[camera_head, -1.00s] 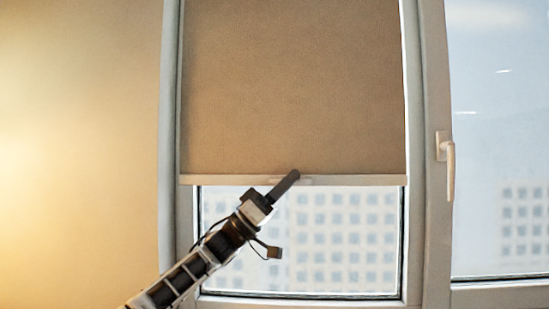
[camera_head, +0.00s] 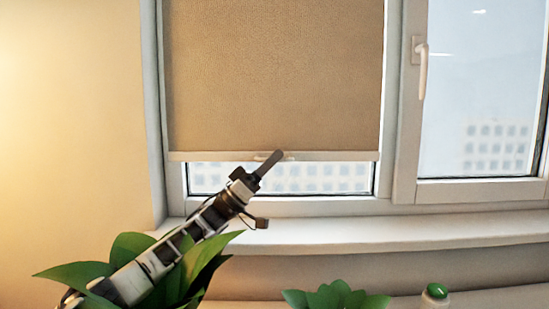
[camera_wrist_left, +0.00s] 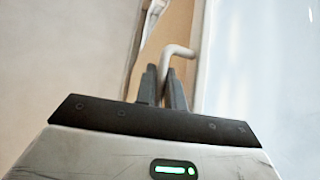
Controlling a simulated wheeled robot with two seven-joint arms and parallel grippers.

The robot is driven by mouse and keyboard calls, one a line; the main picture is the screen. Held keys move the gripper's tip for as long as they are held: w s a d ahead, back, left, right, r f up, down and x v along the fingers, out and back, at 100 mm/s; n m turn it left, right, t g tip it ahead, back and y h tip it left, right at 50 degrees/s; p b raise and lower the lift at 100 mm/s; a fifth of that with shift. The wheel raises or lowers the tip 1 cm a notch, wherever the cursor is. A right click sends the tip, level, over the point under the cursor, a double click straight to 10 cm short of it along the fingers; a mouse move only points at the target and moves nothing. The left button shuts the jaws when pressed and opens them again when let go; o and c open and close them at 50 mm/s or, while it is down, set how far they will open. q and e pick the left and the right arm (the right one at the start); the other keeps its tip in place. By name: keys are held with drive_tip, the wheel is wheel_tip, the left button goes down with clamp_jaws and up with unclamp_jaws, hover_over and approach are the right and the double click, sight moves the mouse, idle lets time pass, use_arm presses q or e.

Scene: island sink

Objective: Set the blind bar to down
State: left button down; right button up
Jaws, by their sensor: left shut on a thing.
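The blind bar (camera_head: 335,156) is the pale horizontal strip along the bottom edge of the tan roller blind (camera_head: 275,75). It hangs level, low over the left window pane, with a narrow strip of glass showing below it. My left gripper (camera_head: 277,155) reaches up from the lower left to the middle of the bar and is shut on its small handle (camera_head: 290,157). In the left wrist view a pale bent handle (camera_wrist_left: 178,50) sits between the dark fingers (camera_wrist_left: 163,88). The fingers partly hide the handle. My right gripper is not in view.
A white window sill (camera_head: 400,232) runs below the window. A leafy plant (camera_head: 75,275) stands at lower left beside my arm, and another plant (camera_head: 335,298) is at the bottom. A green-topped container (camera_head: 436,292) stands at lower right. A window handle (camera_head: 422,70) is on the right sash.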

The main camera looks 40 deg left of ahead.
use_arm(q)
drive_tip(key=c, duration=1.5)
unclamp_jaws()
drive_tip(key=shift+s+a+f, duration=0.1)
drive_tip(key=shift+f, duration=0.1)
drive_tip(key=s+a+b, duration=0.1)
drive_tip(key=s+a, duration=0.6)
drive_tip(key=s, duration=0.3)
drive_tip(key=shift+a+f+b, duration=0.2)
drive_tip(key=shift+a+b, duration=0.15)
drive_tip(key=shift+b, duration=0.05)
